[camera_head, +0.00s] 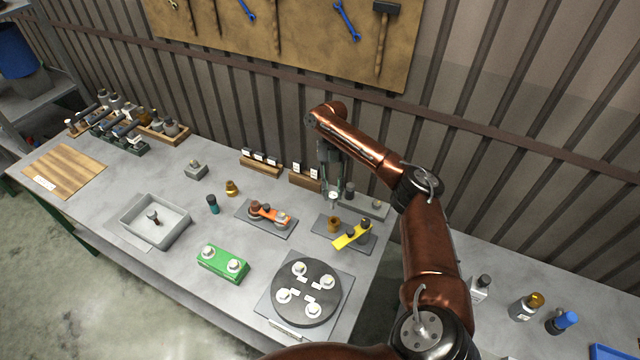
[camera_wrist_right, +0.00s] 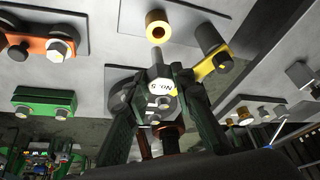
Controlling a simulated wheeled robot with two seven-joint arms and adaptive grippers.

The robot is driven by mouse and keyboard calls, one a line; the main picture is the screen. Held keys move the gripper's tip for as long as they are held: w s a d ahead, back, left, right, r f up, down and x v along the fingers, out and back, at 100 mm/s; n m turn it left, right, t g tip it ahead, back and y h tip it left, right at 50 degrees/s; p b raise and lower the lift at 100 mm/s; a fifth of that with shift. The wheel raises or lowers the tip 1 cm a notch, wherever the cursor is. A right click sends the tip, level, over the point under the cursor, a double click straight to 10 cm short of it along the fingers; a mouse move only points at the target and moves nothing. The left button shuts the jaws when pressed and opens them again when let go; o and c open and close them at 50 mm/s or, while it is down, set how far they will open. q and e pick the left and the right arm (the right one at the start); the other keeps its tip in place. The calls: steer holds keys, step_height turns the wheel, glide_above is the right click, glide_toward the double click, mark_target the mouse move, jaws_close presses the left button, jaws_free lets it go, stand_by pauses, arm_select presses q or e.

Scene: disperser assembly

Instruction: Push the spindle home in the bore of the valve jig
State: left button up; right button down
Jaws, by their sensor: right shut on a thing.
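My right gripper (camera_head: 333,188) is shut on the spindle, a grey pin (camera_wrist_right: 158,62) with a white hexagonal label marked "No. 5" (camera_wrist_right: 161,86). In the head view it hangs above the back of what looks like the valve jig, a grey plate (camera_head: 355,243) with a brass bushing (camera_head: 333,226) and a yellow lever (camera_head: 347,239). In the right wrist view the bushing's open bore (camera_wrist_right: 158,28) shows just beyond the pin's tip. The tip looks apart from the bore; the exact gap cannot be told. My left gripper is not in view.
An orange-levered fixture (camera_head: 267,215) stands left of the jig, with a green block (camera_head: 222,263) and a dark round disc (camera_head: 305,291) nearer the front. A grey block with posts (camera_head: 370,206) stands behind the jig. A grey bin (camera_head: 153,234) sits farther left.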

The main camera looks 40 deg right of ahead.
mark_target(336, 193)
steer(key=shift+w+d, duration=0.1)
steer(key=shift+s+a+f, duration=0.2)
steer(key=shift+s+f, duration=0.05)
steer(key=shift+f, duration=0.2)
steer(key=shift+s+d+f+b, duration=0.15)
steer(key=shift+s+f+b, duration=0.15)
steer(key=shift+f, duration=0.2)
steer(key=shift+s+d+f+b, duration=0.15)
steer(key=shift+s+f+b, duration=0.15)
steer(key=shift+f, duration=0.15)
steer(key=shift+s+f, duration=0.2)
steer(key=shift+s, duration=0.1)
steer(key=shift+w+a+f+b, duration=0.1)
steer(key=shift+w+f+b, duration=0.1)
steer(key=shift+w+f, duration=0.25)
steer(key=shift+w+a+f+b, duration=0.1)
steer(key=shift+w+f+b, duration=0.1)
steer(key=shift+f, duration=0.35)
steer(key=shift+s+d+r, duration=0.15)
steer(key=shift+s, duration=0.25)
steer(key=shift+w, duration=0.2)
steer(key=shift+s, duration=0.1)
steer(key=shift+p, duration=0.3)
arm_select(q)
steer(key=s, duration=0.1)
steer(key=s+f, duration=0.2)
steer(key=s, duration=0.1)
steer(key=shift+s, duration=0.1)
